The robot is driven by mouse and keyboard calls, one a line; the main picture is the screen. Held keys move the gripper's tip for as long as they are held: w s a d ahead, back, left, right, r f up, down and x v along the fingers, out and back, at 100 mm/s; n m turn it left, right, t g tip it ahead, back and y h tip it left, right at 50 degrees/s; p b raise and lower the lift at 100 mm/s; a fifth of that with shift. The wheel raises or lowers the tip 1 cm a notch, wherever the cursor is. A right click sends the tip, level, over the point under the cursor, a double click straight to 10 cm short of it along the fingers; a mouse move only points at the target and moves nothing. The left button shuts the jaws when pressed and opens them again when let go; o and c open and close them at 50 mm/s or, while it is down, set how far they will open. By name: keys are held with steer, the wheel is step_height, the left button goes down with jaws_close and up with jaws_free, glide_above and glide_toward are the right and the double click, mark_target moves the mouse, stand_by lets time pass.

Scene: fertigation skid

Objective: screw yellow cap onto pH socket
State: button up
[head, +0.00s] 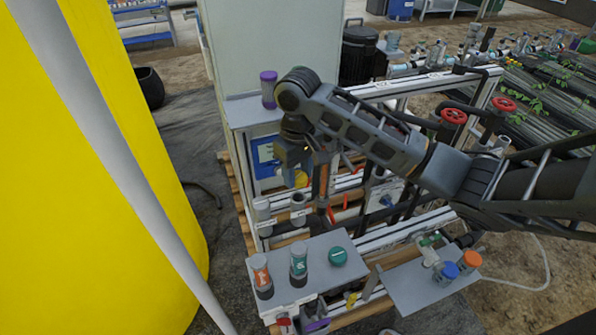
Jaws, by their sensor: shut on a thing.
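My gripper (296,175) hangs from the arm's end at the skid frame, pointing down. It is shut on a yellow cap (302,179), which shows partly between and beside the dark fingers. Below it, two upright grey sockets stand in a row on the skid, one under the cap (297,203) and one to its left (262,210). Their labels are too small to read, so I cannot tell which one is the pH socket. The gripper hides part of the cap, and I cannot tell whether the cap touches a socket.
A grey shelf (318,285) in front holds an orange-topped bottle (261,271), a teal-labelled bottle (299,262) and a green cap (337,256). A lower right tray (405,288) holds blue (448,270) and orange (472,259) caps. A purple-topped bottle (268,88) stands behind my gripper.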

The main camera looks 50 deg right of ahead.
mark_target(298, 188)
steer(key=shift+f+b, duration=1.1)
steer(key=shift+f, duration=0.15)
steer(key=shift+r, duration=0.1)
steer(key=shift+f+p, duration=0.45)
steer(key=shift+f, duration=0.95)
stand_by(1.6)
steer(key=o, duration=0.5)
steer(key=shift+f, duration=0.25)
stand_by(0.3)
